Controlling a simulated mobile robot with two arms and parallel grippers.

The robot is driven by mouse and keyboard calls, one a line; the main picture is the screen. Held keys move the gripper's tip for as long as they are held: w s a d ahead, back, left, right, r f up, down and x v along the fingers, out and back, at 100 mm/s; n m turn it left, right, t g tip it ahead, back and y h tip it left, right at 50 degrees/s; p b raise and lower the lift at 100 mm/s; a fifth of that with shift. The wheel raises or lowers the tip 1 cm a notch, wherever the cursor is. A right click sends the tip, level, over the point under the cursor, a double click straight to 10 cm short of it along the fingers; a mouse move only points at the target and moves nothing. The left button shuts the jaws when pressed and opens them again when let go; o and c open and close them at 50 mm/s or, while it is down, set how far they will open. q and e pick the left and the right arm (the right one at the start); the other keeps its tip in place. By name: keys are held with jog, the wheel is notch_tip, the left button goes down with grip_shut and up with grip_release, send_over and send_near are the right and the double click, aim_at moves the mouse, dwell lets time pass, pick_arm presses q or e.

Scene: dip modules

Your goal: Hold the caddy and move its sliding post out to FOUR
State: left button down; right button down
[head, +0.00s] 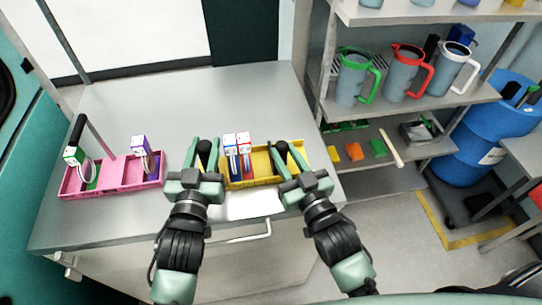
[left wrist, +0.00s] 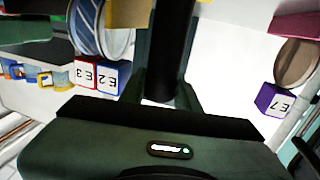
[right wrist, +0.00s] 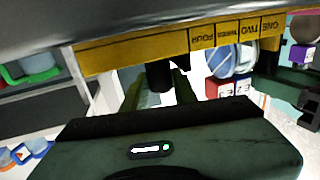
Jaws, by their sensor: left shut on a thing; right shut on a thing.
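The yellow caddy (head: 262,184) stands on the grey table. ONE, TWO, THREE and FOUR run along its wall, upside down in the right wrist view (right wrist: 130,53). My left gripper (head: 206,152) is shut on a black upright grip (left wrist: 172,45) at the caddy's left end. My right gripper (head: 283,155) is shut on the black post (right wrist: 160,76), right of the caddy's middle. In the right wrist view this post shows to the left of the FOUR label; its exact alignment is unclear. The fingers partly hide both black parts.
Blue and red modules marked E2 (head: 230,141) and E3 (head: 244,139) stand in the caddy between my grippers. A pink caddy (head: 110,187) with more modules stands left. Shelves with jugs (head: 353,80) and a blue barrel (head: 480,140) are at right. The table's back is clear.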

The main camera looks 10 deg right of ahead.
jog(key=shift+d, duration=0.25)
pick_arm(q)
jog(key=shift+a, duration=0.1)
pick_arm(e)
jog(key=c, duration=1.4)
grip_release()
jog(key=shift+a, duration=0.1)
jog(key=v, duration=1.2)
pick_arm(q)
jog(key=c, duration=1.3)
grip_release()
jog(key=shift+o, duration=0.2)
